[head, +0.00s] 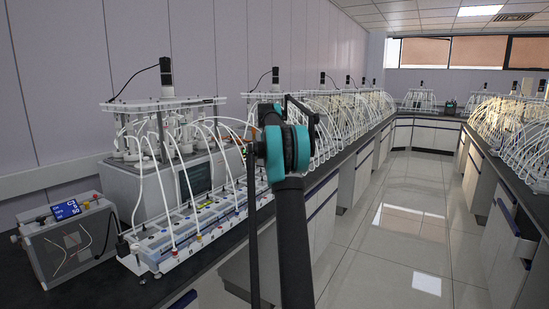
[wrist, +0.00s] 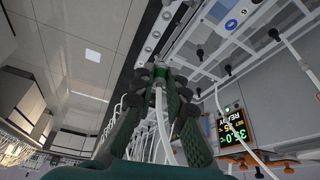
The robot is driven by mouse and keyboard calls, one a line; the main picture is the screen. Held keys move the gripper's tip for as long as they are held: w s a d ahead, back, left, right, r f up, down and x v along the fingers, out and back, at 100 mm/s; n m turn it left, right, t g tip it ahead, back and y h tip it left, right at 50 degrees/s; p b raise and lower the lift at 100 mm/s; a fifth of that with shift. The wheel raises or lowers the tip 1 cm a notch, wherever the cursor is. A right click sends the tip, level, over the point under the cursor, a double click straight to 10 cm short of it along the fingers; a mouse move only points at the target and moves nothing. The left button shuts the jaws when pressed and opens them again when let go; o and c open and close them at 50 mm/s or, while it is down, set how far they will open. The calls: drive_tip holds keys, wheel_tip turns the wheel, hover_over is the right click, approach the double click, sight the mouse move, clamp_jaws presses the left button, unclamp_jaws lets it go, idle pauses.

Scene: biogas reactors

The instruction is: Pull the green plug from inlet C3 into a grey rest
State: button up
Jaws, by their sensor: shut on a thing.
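In the wrist view my gripper (wrist: 160,75) has its two green fingers with dark pads closed together. A white tube (wrist: 164,125) runs down from between the fingertips, so they are shut on its end. The plug's own colour is hidden by the pads. In the head view my arm hides the gripper and the held plug. The long white inlet block (head: 185,243), with coloured marks and several white tubes standing in it, lies along the bench front, left of my arm. I cannot make out which inlet is C3, nor a grey rest.
A reactor unit with glass vessels (head: 165,130) stands behind the block. A grey box with a blue display (head: 66,210) is at the left. Many looping tubes (head: 330,120) crowd the bench beyond my arm. The aisle floor (head: 400,220) at the right is clear.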

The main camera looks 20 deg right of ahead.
drive_tip(key=shift+f, duration=5.7)
drive_tip(key=shift+f, duration=1.1)
drive_tip(key=o, duration=0.8)
drive_tip(key=shift+o, duration=0.2)
drive_tip(key=v, duration=1.2)
